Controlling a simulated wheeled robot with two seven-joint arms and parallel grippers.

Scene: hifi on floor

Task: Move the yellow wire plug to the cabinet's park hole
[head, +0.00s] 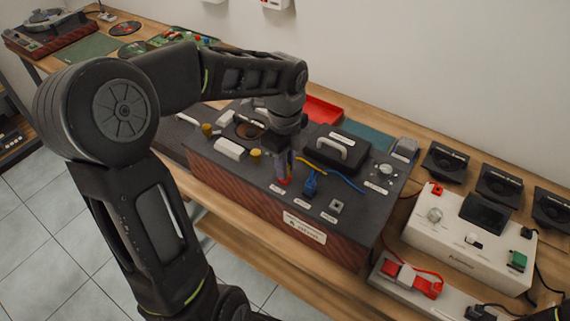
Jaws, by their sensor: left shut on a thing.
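The cabinet (240,185) is a long dark-topped box with a reddish-brown front, on the wooden bench. My left gripper (285,166) points down over the middle of its top, shut on the yellow wire plug, which the fingers mostly hide. The yellow wire (312,166) runs right from the fingers. A red part (284,181) shows just below the fingertips; I cannot tell whether it is plug or socket. A blue plug (310,186) stands just right of it. A grey square socket (336,206) is further right, with small white labels nearby. My right gripper is not in view.
A white device (463,238) and black speakers (498,184) stand on the right. A red tray (322,112) lies behind.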

